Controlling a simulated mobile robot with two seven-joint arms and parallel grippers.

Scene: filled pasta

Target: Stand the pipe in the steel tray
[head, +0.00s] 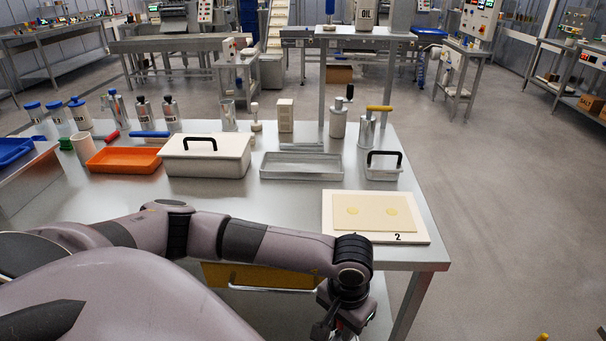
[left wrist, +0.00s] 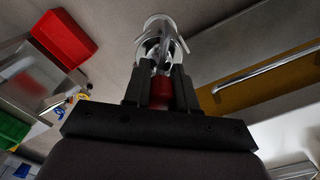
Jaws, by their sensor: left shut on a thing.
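The steel tray (head: 302,175) is a low, open, empty rectangular tray on the middle of the steel table. My left gripper (head: 342,322) is low in front of the table's near edge, well below and nearer than the tray. In the left wrist view my left gripper (left wrist: 160,85) is shut on a shiny metal piece with a red part, which I take to be the pipe (left wrist: 160,38). Its bright, round metal end points away beyond the fingers. The fingers hide part of it, and the head view does not show it clearly. My right gripper is out of view.
A white board (head: 427,233) with a dough sheet lies at the table's right front. A lidded white box (head: 205,160) stands left of the tray and a small black-handled steel container (head: 383,173) right of it. Several tall metal vessels stand behind. The table's front middle is bare.

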